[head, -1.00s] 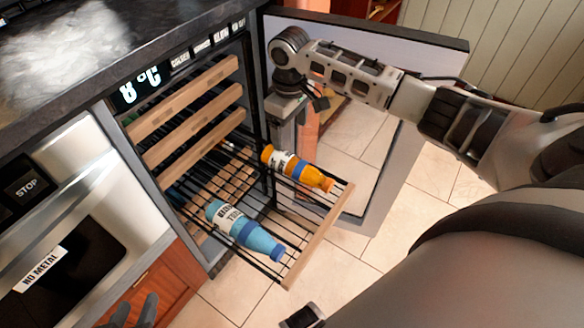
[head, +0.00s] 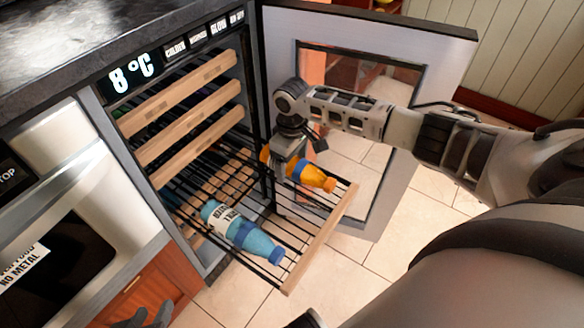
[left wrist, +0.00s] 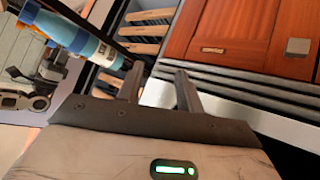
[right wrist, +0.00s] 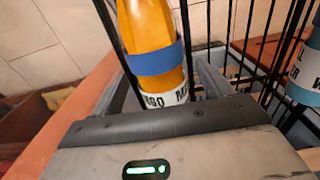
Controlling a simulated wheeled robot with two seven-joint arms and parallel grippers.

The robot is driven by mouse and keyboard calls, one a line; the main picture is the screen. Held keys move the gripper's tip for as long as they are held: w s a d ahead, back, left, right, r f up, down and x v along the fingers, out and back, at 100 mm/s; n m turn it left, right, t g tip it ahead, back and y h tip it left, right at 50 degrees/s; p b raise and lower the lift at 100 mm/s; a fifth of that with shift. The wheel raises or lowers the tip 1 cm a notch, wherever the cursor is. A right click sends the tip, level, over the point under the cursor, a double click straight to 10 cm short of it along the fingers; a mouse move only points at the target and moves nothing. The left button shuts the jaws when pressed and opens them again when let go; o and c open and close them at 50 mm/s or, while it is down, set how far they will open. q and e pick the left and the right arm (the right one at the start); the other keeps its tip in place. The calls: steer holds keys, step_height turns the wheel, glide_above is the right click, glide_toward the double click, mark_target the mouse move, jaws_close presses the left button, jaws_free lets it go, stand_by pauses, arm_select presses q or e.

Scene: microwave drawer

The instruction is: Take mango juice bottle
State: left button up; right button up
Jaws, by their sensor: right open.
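The mango juice bottle (head: 312,176) is orange with a blue band and lies on the pulled-out wire rack (head: 318,240). My left gripper (head: 143,318) is at the bottom left of the head view, away from the bottle. Its fingers stand apart, empty, in the left wrist view (left wrist: 160,85).
A blue water bottle (head: 240,232) lies on the same rack, left of the mango bottle. Wooden-fronted racks (head: 180,105) are stacked above inside the cooler. The open cooler door (head: 385,45) stands behind my right arm. A microwave (head: 75,235) is at left.

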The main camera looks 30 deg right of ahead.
steer(key=shift+r, duration=0.1)
steer(key=c, duration=1.3)
steer(key=shift+r, duration=0.2)
